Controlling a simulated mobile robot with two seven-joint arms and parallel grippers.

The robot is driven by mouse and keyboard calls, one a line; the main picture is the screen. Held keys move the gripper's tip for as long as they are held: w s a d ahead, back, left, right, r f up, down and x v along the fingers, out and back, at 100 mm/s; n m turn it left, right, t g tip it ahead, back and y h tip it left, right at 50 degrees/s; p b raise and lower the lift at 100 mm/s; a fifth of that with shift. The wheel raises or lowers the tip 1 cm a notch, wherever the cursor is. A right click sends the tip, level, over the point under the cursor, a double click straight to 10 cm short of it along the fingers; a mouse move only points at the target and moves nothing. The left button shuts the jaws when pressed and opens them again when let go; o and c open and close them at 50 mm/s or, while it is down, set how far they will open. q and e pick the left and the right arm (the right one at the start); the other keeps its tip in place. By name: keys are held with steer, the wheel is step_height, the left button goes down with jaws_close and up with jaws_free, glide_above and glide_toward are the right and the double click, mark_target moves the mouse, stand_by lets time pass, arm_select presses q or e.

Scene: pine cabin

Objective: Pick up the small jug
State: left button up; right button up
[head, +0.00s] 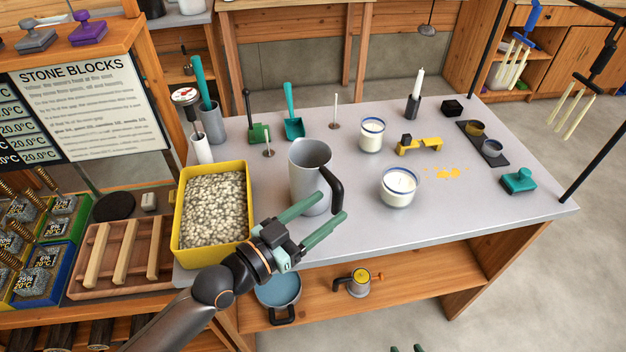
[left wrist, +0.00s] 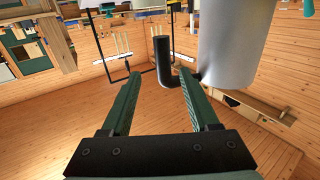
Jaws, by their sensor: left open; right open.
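The small jug (head: 309,160) is a grey metal jug with a black handle (head: 334,187), standing upright on the grey table near its front edge. My left gripper (head: 331,206) is open, with its green fingers close to the jug's handle side. In the left wrist view the jug's body (left wrist: 232,45) is at the upper right, and its handle (left wrist: 163,60) shows just beyond and between the open fingertips (left wrist: 159,82). I cannot tell whether the fingers touch it.
A yellow bin of pale pebbles (head: 213,253) stands left of the jug. A jar candle (head: 398,187) stands to the right, another candle (head: 372,134) behind it. The table's front right (head: 480,215) is clear.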

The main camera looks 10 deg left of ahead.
mark_target(333, 199)
arm_select(q)
steer(key=x, duration=0.4)
steer(key=shift+w+r, duration=0.1)
steer(key=shift+w, duration=0.4)
jaws_close()
stand_by(0.9)
steer(key=shift+r, duration=0.1)
